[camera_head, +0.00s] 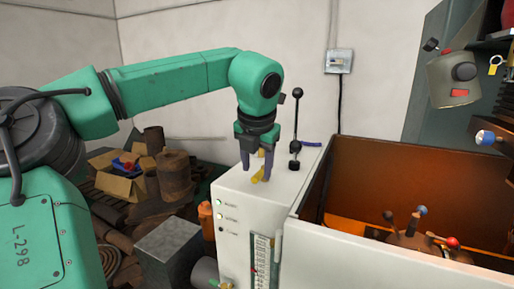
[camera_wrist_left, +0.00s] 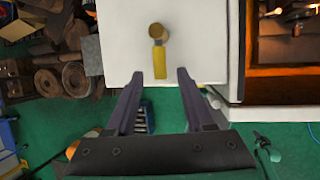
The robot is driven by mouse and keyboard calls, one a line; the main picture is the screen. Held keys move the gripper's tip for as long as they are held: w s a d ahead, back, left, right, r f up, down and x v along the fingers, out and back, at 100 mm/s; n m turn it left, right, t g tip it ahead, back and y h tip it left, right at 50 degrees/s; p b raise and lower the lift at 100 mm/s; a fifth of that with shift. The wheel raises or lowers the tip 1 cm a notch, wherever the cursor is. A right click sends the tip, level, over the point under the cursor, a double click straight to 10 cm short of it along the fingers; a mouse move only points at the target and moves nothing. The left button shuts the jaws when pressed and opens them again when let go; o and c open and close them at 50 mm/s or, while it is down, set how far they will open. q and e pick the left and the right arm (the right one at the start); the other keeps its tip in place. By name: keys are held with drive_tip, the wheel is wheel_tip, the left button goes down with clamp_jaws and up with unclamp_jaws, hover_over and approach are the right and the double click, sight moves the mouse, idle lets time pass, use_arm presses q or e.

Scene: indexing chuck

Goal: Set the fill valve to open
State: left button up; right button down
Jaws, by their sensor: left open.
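A small valve with a yellow lever handle (camera_head: 256,179) sits on top of the white cabinet; I take it to be the fill valve. In the left wrist view its round brass hub (camera_wrist_left: 157,31) is above and the yellow handle (camera_wrist_left: 160,73) points down the picture, toward my gripper. My left gripper (camera_head: 257,173) points down over the cabinet top, open. In the left wrist view its fingertips (camera_wrist_left: 160,75) lie either side of the handle's end, with gaps on both sides. I cannot tell its exact height above the handle. My right gripper is not in view.
A black upright lever (camera_head: 296,130) with a ball knob stands just right of the gripper. The cabinet (camera_head: 235,205) carries indicator lights on its front. An open bin with brown inner walls (camera_head: 350,185) stands to the right. Boxes and rusty drums (camera_head: 173,172) clutter the left.

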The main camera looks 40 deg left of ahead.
use_arm(q)
drive_tip(key=v, duration=1.2)
drive_tip(key=shift+d+r, duration=0.2)
drive_tip(key=shift+r, duration=0.15)
drive_tip(key=shift+s, duration=0.1)
